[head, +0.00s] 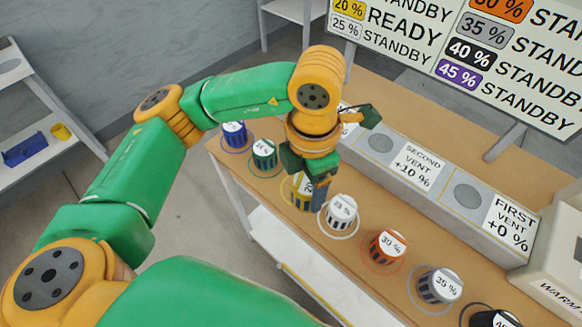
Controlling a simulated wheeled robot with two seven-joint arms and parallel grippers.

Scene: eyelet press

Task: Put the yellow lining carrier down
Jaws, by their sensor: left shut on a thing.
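The yellow lining carrier (299,196) is a small yellow cup with dark slots, at the row of carriers near the table's front edge. My left gripper (308,185) reaches down from above and is shut on it. The fingers and wrist hide much of the carrier and its label. A yellow ring marking shows around its foot; I cannot tell whether the carrier touches the table. My right gripper is out of view.
A green carrier (264,153) stands to the left and a white carrier (341,211) close on the right. Blue (234,134), orange (388,246) and grey (440,286) carriers stand further along. Behind is the grey vent block (435,196); a status board (465,50) stands beyond.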

